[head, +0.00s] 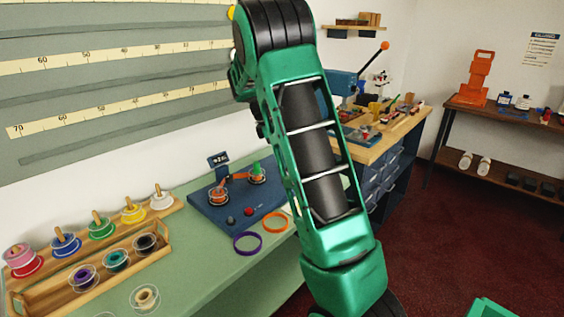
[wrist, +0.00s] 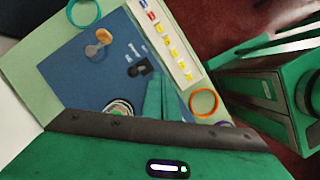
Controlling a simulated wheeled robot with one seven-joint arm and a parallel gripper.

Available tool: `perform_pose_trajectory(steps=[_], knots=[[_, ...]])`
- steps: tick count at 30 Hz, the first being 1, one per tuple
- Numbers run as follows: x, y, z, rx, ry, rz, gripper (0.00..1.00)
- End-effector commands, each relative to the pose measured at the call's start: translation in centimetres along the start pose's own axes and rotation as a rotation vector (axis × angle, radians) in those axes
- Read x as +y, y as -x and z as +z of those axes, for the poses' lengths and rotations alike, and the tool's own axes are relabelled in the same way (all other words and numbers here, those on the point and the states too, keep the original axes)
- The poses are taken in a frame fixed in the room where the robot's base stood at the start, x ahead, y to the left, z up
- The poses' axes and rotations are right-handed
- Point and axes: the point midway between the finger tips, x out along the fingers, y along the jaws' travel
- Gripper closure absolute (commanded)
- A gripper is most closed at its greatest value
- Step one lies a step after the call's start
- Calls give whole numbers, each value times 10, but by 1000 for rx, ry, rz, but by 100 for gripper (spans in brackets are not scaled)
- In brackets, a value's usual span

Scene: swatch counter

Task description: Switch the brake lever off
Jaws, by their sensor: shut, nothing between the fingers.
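A blue board (head: 211,202) lies on the green counter; it also fills the middle of the wrist view (wrist: 78,70). On it, a small black lever (wrist: 143,67) sits between small white labels too blurred to read; it seems to be the brake lever, and I cannot tell its setting. My gripper (wrist: 160,98) has its green fingers together, empty, just below and right of the lever in the wrist view. I cannot tell whether they touch it. In the head view my arm hides the gripper.
An orange knob (wrist: 103,36) is on the board, and a spool (wrist: 120,107) is partly hidden by my gripper body. A swatch strip (wrist: 165,40) and an orange ring (wrist: 204,103) lie beside the board. A wooden spool rack (head: 100,255) stands left on the counter.

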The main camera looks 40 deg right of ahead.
Motion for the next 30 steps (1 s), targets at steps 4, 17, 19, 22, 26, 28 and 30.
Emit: perform_pose_trajectory(steps=[4, 17, 19, 22, 26, 28, 30], knots=[[-1, 23, -7, 0, 2, 5, 100], [16, 89, -20, 0, -2, 1, 100], [17, 94, -21, -1, -3, 0, 100], [18, 98, -22, 0, -3, 0, 100], [18, 100, -22, 0, -2, -1, 100], [18, 100, -22, 0, -2, -1, 100], [18, 99, -22, 0, -2, -1, 100]])
